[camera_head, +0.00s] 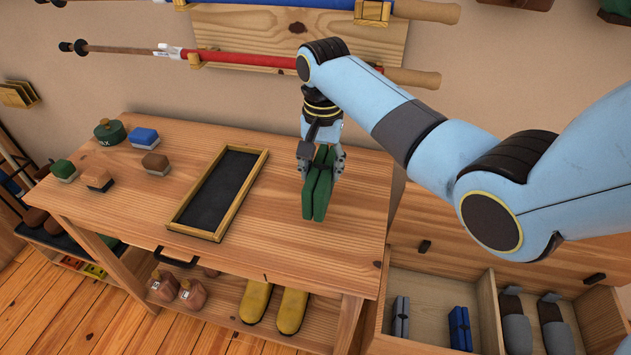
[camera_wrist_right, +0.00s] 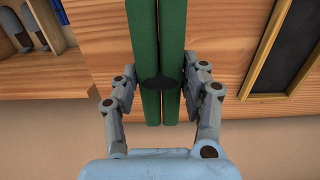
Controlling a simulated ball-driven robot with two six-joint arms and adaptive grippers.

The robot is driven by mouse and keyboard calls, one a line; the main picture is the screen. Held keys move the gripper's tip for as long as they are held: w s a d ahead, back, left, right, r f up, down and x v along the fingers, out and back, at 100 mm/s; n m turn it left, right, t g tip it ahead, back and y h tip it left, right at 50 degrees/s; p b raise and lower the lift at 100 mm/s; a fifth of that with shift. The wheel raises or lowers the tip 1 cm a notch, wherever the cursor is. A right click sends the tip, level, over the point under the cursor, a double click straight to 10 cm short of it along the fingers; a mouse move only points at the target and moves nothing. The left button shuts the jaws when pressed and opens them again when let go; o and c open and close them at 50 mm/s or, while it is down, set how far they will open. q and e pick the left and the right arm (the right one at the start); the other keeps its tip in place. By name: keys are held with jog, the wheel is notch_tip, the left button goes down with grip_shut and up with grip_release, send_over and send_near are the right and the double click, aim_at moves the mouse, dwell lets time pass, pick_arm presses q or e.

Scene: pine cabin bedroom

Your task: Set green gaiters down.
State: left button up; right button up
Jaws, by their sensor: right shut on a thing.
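The green gaiters (camera_head: 318,187) are a folded, upright pair of long green strips at the right part of the wooden bench top. My right gripper (camera_head: 321,163) is shut on them from above, with a finger on each side. The right wrist view shows the gaiters (camera_wrist_right: 146,45) between both fingers of the gripper (camera_wrist_right: 160,88), with a dark band across them. Their lower end is at or just above the bench top (camera_head: 270,232); I cannot tell whether it touches. My left gripper is not in view.
A black-lined wooden tray (camera_head: 181,219) lies left of the gaiters. Several brushes and a green tin (camera_head: 110,131) stand at the bench's left. An open drawer (camera_head: 431,300) at lower right holds grey and blue folded items. Poles hang on the wall behind.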

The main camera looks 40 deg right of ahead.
jog(key=shift+w+a+f, duration=0.25)
jog(key=shift+a+f, duration=0.15)
jog(key=shift+f, duration=1.9)
jog(key=shift+f, duration=0.1)
jog(key=o, duration=1.3)
jog(key=shift+o, duration=0.2)
notch_tip(320, 180, up, 12)
jog(key=shift+r+p, duration=0.1)
jog(key=shift+p, duration=0.2)
jog(key=shift+s, duration=0.1)
